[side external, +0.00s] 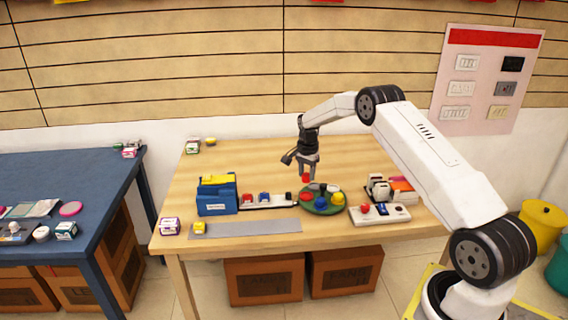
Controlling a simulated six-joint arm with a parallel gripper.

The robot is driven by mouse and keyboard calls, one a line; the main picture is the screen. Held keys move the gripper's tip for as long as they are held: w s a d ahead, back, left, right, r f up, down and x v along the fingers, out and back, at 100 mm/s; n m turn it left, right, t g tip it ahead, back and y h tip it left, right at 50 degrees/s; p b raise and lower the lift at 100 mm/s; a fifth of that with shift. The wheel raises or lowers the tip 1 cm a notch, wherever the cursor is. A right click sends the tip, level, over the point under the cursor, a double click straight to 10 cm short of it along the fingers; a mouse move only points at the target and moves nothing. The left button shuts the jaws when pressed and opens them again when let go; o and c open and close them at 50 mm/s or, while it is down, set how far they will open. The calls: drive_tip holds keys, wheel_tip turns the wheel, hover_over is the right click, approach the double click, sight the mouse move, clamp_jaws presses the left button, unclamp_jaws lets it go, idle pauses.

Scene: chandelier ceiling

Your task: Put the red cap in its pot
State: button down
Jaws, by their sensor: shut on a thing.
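My gripper (307,170) points down above the wooden table. It is shut on a small red cap (306,178), held just above the back left of a round green tray (325,211). On the tray are a blue piece (320,202), a yellow piece (338,198), a red piece (308,197) and small grey and dark pieces. They are too small to tell pots from caps. The pot that matches the red cap cannot be made out.
A white rack (268,204) with small coloured pieces and a blue box (217,208) stand left of the tray. A white tray (379,216) with a red piece lies right. A grey strip (250,227) lies in front. The table's back middle is clear.

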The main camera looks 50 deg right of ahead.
drive_tip(key=shift+w+d+f, duration=0.1)
drive_tip(key=shift+w+d, duration=0.1)
drive_tip(key=shift+d, duration=0.2)
drive_tip(key=shift+w+d+f, duration=0.1)
drive_tip(key=shift+w+d, duration=0.05)
drive_tip(key=shift+d, duration=0.25)
drive_tip(key=shift+f, duration=0.1)
hover_over(306, 196)
drive_tip(key=shift+s+f, duration=0.1)
drive_tip(key=shift+f, duration=2.2)
drive_tip(key=shift+f, duration=1.1)
idle(1.2)
drive_tip(key=shift+c, duration=0.9)
unclamp_jaws()
drive_tip(key=shift+o, duration=0.3)
drive_tip(key=shift+o, duration=0.6)
